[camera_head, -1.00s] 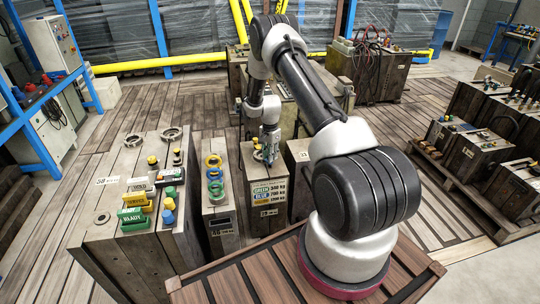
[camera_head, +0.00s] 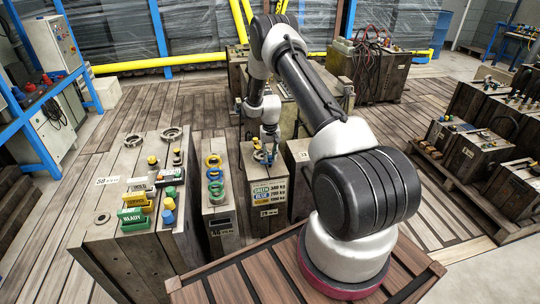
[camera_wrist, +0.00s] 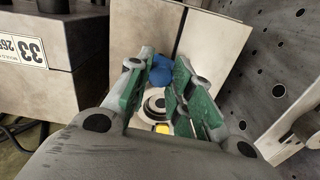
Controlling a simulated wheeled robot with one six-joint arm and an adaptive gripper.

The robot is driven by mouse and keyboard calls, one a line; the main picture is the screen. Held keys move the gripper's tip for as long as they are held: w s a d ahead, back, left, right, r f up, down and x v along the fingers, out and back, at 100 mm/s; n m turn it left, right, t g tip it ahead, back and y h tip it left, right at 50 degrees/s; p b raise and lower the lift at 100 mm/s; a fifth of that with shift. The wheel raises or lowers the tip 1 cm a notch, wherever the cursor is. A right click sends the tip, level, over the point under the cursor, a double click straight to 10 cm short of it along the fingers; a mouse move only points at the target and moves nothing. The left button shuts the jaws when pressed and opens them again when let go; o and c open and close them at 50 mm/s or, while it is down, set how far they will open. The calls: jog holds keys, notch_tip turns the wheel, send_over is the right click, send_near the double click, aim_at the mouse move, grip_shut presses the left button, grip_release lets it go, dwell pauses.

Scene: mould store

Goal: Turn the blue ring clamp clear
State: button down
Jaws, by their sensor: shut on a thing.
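A blue part (camera_wrist: 162,72), which I take to be the blue ring clamp, sits between my green-padded fingers in the wrist view. My gripper (camera_wrist: 160,95) is shut on it. Below it are a round fitting with dark and pale rings (camera_wrist: 154,104) and a small yellow part (camera_wrist: 162,128). The fingers hide part of the clamp. In the head view my gripper (camera_head: 264,158) is low over the top of the wooden-sided block (camera_head: 252,205) with the green, blue and yellow weight label. The clamp itself is hard to make out there.
Just left stands a narrow block (camera_head: 222,218) with yellow, blue and green rings (camera_head: 214,174) on top. A larger block (camera_head: 118,245) at the left carries coloured boxes. A pale block (camera_head: 298,152) stands close on the right. Plank floor lies open beyond.

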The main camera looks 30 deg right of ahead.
aim_at(270, 156)
jog(key=shift+n, duration=2.3)
jog(key=c, duration=1.2)
grip_release()
jog(key=shift+c, duration=0.2)
jog(key=shift+r, duration=0.1)
notch_tip(270, 156, up, 12)
